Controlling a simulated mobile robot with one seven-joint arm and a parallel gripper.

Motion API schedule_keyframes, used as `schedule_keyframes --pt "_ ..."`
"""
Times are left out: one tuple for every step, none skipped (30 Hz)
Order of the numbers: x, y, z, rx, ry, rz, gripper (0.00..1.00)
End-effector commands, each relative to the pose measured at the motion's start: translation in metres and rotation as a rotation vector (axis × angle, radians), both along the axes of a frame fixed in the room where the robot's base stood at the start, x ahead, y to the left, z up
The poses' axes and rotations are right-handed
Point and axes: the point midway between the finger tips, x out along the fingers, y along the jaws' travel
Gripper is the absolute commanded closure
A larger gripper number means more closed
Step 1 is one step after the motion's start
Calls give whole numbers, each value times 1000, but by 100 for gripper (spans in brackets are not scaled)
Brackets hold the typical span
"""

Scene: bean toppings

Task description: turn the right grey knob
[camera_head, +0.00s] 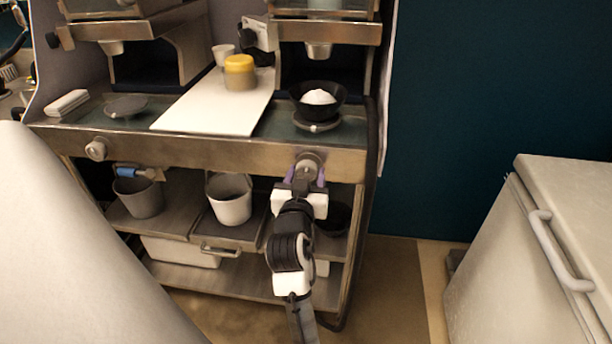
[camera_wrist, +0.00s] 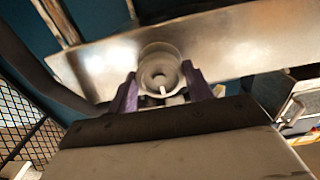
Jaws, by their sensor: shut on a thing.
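The right grey knob (camera_head: 309,159) sits on the front metal panel of the cart, below the black bowl. In the wrist view the knob (camera_wrist: 160,72) is a round grey disc with a pale mark at its lower edge. My gripper (camera_head: 306,176) is at the knob, with a purple finger on each side of it. In the wrist view my gripper (camera_wrist: 160,90) is shut on the knob. The left grey knob (camera_head: 96,149) is on the same panel, far to the left, with nothing touching it.
A black bowl (camera_head: 332,105) with a white heap stands on a round plate above the knob. A white board (camera_head: 205,117) and a yellow-lidded jar (camera_head: 239,72) are to its left. Buckets (camera_head: 230,207) stand on the shelf below. A white chest (camera_head: 530,270) is at right.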

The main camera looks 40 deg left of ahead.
Motion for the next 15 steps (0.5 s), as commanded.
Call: schedule_keyframes --pt "0 0 0 6 3 0 72" --pt "0 0 0 12 6 0 72" --pt "0 0 0 22 11 0 72" --pt "0 0 0 29 16 0 72" --pt "0 0 0 39 21 0 72" --pt "0 0 -1 54 31 0 72" --pt "0 0 -1 67 38 0 72" --pt "0 0 -1 83 47 0 72" --pt "0 0 -1 103 60 0 72" --pt "0 0 -1 122 71 0 72" --pt "0 0 -1 141 83 0 72" --pt "0 0 -1 168 99 0 72" --pt "0 0 -1 190 112 1 72" --pt "0 0 -1 214 126 1 72" --pt "0 0 -1 244 145 2 72"
